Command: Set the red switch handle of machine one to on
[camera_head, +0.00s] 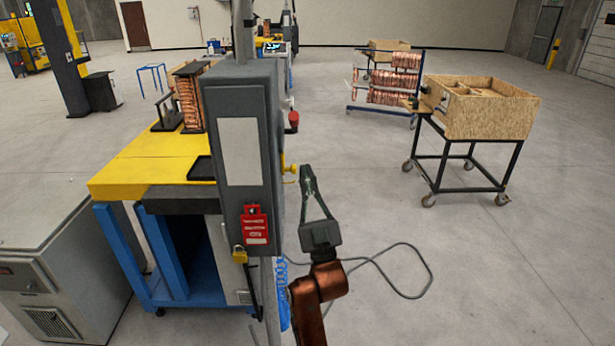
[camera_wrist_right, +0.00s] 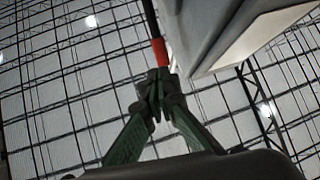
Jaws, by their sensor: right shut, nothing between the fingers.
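The grey switch cabinet of the machine (camera_head: 262,100) stands upright in the middle of the head view. A red switch handle (camera_head: 293,119) sticks out of its right side. My right gripper (camera_head: 306,172) is shut and empty, pointing up, to the right of the cabinet and lower in the picture than the handle. In the right wrist view, the shut fingertips (camera_wrist_right: 156,88) lie just below a red grip (camera_wrist_right: 160,52) on a black rod. I cannot tell whether they touch it. My left gripper is not in view.
A yellow part (camera_head: 290,169) sticks out of the cabinet beside my right fingertips. A cable (camera_head: 410,252) lies on the floor. A wooden cart (camera_head: 490,115) stands at right, with free floor between.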

